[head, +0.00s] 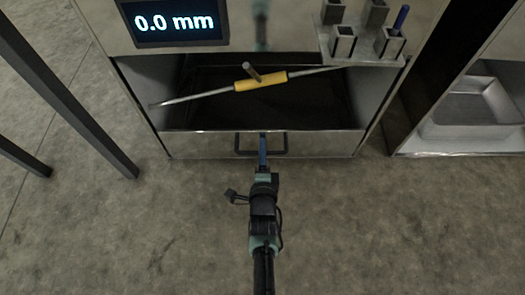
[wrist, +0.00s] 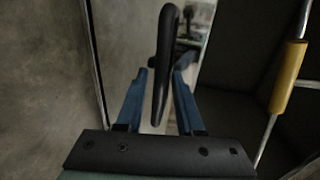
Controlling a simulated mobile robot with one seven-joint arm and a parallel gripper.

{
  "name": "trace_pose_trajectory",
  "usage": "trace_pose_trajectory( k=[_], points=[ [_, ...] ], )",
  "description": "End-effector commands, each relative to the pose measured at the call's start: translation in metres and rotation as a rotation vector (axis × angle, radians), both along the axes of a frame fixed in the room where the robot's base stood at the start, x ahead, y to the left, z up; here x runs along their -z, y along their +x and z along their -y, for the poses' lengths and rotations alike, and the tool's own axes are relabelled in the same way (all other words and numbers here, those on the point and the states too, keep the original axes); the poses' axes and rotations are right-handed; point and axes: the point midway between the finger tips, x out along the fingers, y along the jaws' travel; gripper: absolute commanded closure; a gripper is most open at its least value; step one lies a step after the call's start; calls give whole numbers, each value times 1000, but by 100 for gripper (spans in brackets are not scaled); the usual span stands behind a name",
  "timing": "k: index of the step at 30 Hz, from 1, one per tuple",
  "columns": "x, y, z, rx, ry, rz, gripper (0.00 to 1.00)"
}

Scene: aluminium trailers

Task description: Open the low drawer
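The low drawer (head: 318,143) has a metallic front panel at the bottom of the aluminium trailer, close to the floor. I cannot tell how far it stands out. Its dark bar handle (head: 283,152) is at the middle of the front and shows in the wrist view as a black loop (wrist: 164,75). My gripper (head: 262,138) is at the handle. In the wrist view, my gripper's two blue fingers (wrist: 160,78) are on either side of the handle bar, with a small gap visible, so they look open around it. The head view does not show the finger gap.
Above the drawer front is a dark open space crossed by a metal rod with a yellow grip (head: 246,84). A display reading 0.0 mm (head: 177,22) and square holders (head: 343,42) are above. A metal tray (head: 467,112) is at right; dark legs (head: 75,100) stand left.

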Motion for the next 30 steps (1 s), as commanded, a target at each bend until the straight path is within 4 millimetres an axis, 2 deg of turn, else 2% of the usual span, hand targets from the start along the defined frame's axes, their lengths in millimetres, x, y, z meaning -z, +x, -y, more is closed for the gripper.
trace_pose_trajectory(
  k=[1, 5, 6, 30],
  points=[
    [0, 0, 0, 0, 0, 0, 74],
    [0, 0, 0, 0, 0, 0, 98],
    [0, 0, 0, 0, 0, 0, 100],
    [0, 0, 0, 0, 0, 0, 100]
  ],
)
